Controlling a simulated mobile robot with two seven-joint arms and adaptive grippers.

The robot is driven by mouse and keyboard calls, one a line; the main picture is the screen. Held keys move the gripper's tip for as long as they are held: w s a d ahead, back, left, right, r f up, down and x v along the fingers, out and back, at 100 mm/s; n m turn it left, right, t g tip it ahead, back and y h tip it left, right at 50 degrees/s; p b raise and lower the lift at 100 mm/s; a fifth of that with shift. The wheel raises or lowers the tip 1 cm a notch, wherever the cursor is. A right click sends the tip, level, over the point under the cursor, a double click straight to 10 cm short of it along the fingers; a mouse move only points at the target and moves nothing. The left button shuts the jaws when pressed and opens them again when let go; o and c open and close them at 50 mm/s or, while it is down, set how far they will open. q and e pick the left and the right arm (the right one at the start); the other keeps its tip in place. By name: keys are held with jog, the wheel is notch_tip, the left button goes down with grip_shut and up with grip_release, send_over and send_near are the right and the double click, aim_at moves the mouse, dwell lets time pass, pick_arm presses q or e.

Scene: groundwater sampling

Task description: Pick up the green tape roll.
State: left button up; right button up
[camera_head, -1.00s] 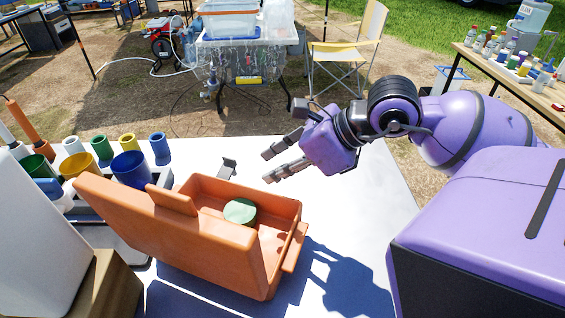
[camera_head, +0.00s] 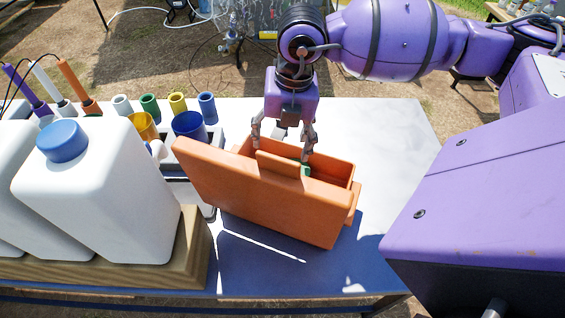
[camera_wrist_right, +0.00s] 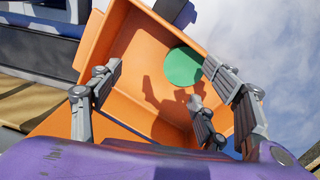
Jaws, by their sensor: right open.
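The green tape roll (camera_wrist_right: 183,66) lies inside an open orange box (camera_wrist_right: 128,40). In the head view only a small green piece of the roll (camera_head: 306,170) shows behind the raised lid of the box (camera_head: 262,197). My right gripper (camera_head: 281,148) points down over the box opening, fingers spread and empty. In the right wrist view the fingers (camera_wrist_right: 160,105) are apart, and the roll lies beyond them, nearer the right-hand finger. The head view hides part of the fingertips' surroundings behind the lid. My left gripper is not in view.
White jugs with a blue cap (camera_head: 62,140) stand on a wooden block (camera_head: 190,250) at the left. Several coloured cups, including a blue one (camera_head: 188,124), stand behind them. The white table (camera_head: 395,135) is clear to the right of the box.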

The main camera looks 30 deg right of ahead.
jog(key=f+m, duration=0.1)
jog(key=s+d+f+m+g, duration=0.1)
jog(key=shift+s+d+m+h, duration=0.15)
jog(key=shift+m+h, duration=0.15)
jog(key=shift+s+d+f+m, duration=0.1)
jog(key=shift+d+m, duration=0.1)
jog(key=shift+m, duration=0.5)
jog(key=shift+s+d+m, duration=0.3)
jog(key=shift+m, duration=0.5)
jog(key=shift+s+f, duration=0.1)
jog(key=shift+f, duration=0.2)
notch_tip(320, 180, down, 7)
jog(key=shift+f, duration=0.1)
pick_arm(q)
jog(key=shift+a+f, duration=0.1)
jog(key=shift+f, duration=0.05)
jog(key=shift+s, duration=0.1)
pick_arm(e)
jog(key=shift+c, duration=0.4)
jog(key=c, duration=1.1)
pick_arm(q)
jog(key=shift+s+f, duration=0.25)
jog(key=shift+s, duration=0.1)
pick_arm(e)
jog(key=shift+c, duration=0.2)
